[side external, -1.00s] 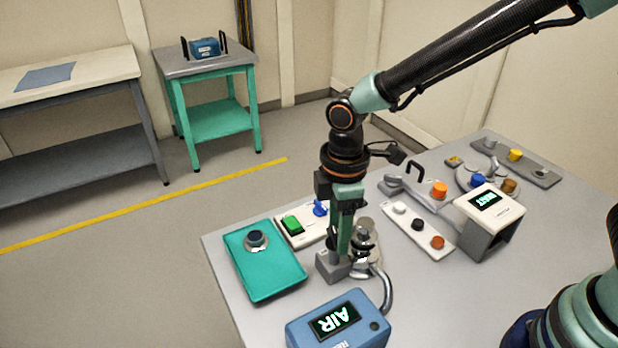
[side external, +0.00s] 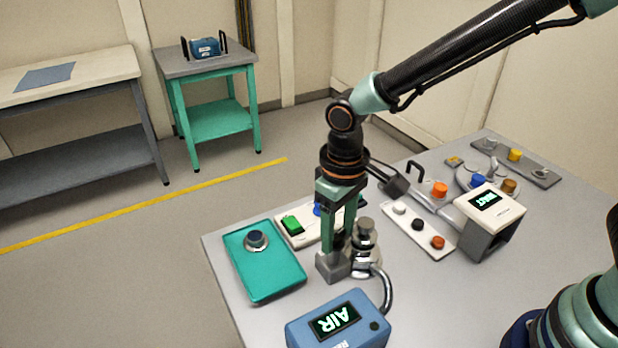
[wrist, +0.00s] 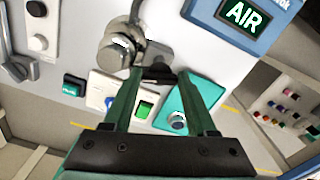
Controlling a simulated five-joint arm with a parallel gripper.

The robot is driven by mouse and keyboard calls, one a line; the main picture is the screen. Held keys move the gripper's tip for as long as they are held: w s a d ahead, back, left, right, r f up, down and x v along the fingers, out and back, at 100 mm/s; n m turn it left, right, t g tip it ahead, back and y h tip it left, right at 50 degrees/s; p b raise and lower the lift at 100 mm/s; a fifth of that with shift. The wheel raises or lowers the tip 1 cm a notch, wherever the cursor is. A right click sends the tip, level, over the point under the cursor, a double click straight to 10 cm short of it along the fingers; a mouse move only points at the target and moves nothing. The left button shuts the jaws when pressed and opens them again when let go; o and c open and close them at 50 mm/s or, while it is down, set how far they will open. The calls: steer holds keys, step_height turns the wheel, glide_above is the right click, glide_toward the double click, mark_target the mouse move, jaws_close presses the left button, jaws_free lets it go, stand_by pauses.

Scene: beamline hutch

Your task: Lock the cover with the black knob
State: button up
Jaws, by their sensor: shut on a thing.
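My gripper (side external: 340,243) points down at the grey block (side external: 331,268) beside a metal cylinder (side external: 364,238). In the wrist view, my gripper (wrist: 156,80) has its two green fingers closing at their tips on a small black part (wrist: 158,73), which looks like the black knob. The fingertips hide part of it. The metal cylinder (wrist: 117,48) stands just left of it there. I cannot clearly make out the cover or how the knob sits on it.
A teal box (side external: 262,274) with a dark knob and a white panel with a green switch (side external: 293,224) lie close by. The blue AIR display (side external: 358,337) stands in front, near a curved metal pipe (side external: 386,290).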

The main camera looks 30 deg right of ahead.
mark_target(338, 236)
steer(key=shift+r+m, duration=0.1)
steer(key=shift+m, duration=1)
steer(key=o, duration=1.4)
steer(key=shift+c, duration=0.2)
step_height(338, 236, up, 12)
